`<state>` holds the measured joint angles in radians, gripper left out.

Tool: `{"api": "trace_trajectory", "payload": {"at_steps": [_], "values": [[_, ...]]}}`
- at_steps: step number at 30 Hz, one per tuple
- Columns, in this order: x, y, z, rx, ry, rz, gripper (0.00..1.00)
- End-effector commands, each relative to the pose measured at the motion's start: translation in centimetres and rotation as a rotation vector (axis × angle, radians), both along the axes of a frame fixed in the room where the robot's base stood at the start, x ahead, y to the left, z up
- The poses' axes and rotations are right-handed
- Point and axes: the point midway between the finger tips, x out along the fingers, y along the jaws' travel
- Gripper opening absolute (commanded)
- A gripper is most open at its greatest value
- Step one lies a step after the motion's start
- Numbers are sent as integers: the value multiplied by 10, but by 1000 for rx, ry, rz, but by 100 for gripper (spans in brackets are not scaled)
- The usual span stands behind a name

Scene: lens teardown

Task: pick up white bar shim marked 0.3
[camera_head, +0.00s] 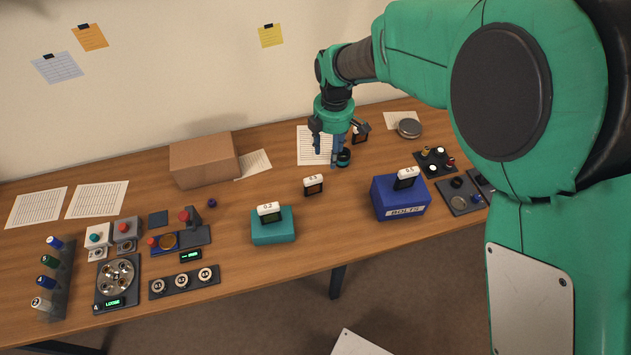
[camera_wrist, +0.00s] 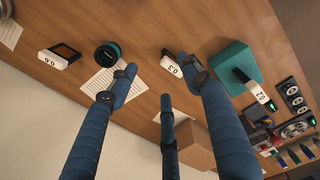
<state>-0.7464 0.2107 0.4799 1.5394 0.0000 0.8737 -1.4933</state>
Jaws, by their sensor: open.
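The white bar shim marked 0.3 (camera_head: 313,180) tops a small dark block standing on the table, left of the blue box. In the wrist view the white bar (camera_wrist: 171,66) shows beside the tip of the right-hand finger, with its dark block partly hidden by that finger. My gripper (camera_head: 334,154) is open and empty, behind and to the right of this bar in the head view. Its spread blue fingers (camera_wrist: 158,66) also show in the wrist view. They are apart from the bar.
A dark round piece with a teal ring (camera_head: 344,158) sits close by my fingers. A cardboard box (camera_head: 203,160) stands left. Table around the bar is clear.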

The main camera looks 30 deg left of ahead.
Motion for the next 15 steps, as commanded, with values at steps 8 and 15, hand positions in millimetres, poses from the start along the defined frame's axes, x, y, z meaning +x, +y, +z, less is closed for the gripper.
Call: {"api": "trace_trajectory", "payload": {"at_steps": [8,15], "values": [[-16,44,-49,-27,24,176,49],[-17,47,-53,-28,26,192,49]]}}
